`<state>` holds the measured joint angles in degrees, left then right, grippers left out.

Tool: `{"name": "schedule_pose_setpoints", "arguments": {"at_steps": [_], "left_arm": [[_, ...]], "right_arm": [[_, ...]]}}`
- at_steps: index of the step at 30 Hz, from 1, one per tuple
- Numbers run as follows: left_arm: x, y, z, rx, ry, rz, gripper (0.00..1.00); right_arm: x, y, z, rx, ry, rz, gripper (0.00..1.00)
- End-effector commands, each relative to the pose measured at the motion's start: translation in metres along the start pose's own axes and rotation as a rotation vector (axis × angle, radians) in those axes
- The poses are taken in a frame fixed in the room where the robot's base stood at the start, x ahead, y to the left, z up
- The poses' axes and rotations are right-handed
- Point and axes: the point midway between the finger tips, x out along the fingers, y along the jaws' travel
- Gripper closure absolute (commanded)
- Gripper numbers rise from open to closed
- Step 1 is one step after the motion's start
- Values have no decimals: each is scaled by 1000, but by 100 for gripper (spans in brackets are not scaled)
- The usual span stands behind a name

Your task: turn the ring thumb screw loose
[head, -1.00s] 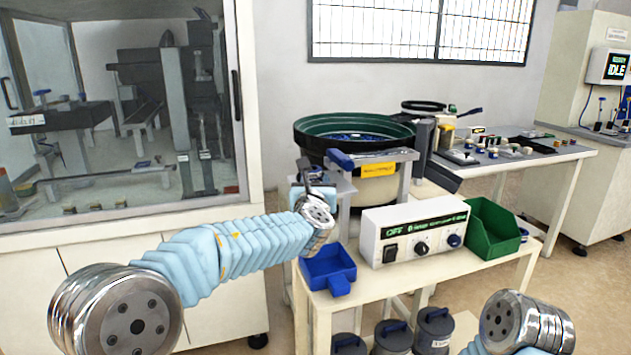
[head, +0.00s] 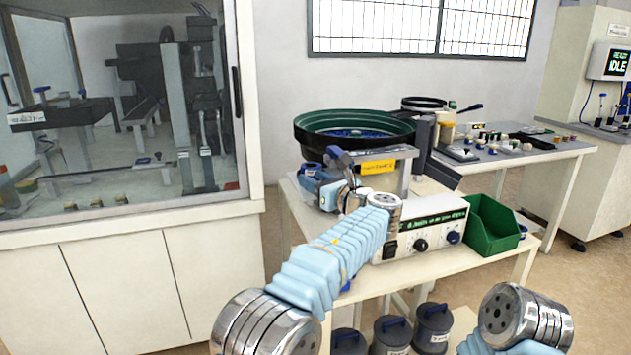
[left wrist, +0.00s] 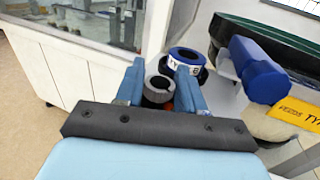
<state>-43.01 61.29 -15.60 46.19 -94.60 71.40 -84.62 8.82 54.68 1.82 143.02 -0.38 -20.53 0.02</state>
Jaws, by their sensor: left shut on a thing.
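My left gripper (head: 322,182) is at the left side of the bowl feeder (head: 357,140). In the left wrist view its two blue fingers (left wrist: 160,72) are shut on a grey round piece with a dark centre, apparently the ring thumb screw (left wrist: 157,88). A blue ring with a white lettered band (left wrist: 188,58) lies just beyond the fingers. It shows as a small blue round shape in the head view (head: 310,170). The fingers and palm hide the lower part of the screw. My right gripper is not in view.
A blue handle-like block (left wrist: 256,70) and a yellow label (left wrist: 298,112) are close right of the fingers. The control box (head: 425,228) and green bin (head: 493,226) stand on the feeder table. The glazed cabinet (head: 130,130) is at left.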

Motion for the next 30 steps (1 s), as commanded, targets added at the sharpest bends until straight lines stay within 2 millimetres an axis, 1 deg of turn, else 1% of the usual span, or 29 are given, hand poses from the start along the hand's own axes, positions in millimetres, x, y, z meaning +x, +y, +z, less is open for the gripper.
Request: {"name": "schedule_pose_setpoints", "arguments": {"at_steps": [16,17,20,21,30], "left_arm": [[0,0,1,0,-1,27,92],[0,0,1,0,-2,27,60],[0,0,1,0,-1,27,45],[0,0,1,0,-1,27,43],[0,0,0,0,-1,27,43]], "right_arm": [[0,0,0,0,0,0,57],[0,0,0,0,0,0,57],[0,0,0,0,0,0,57],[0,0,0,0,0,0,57],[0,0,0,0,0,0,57]]}}
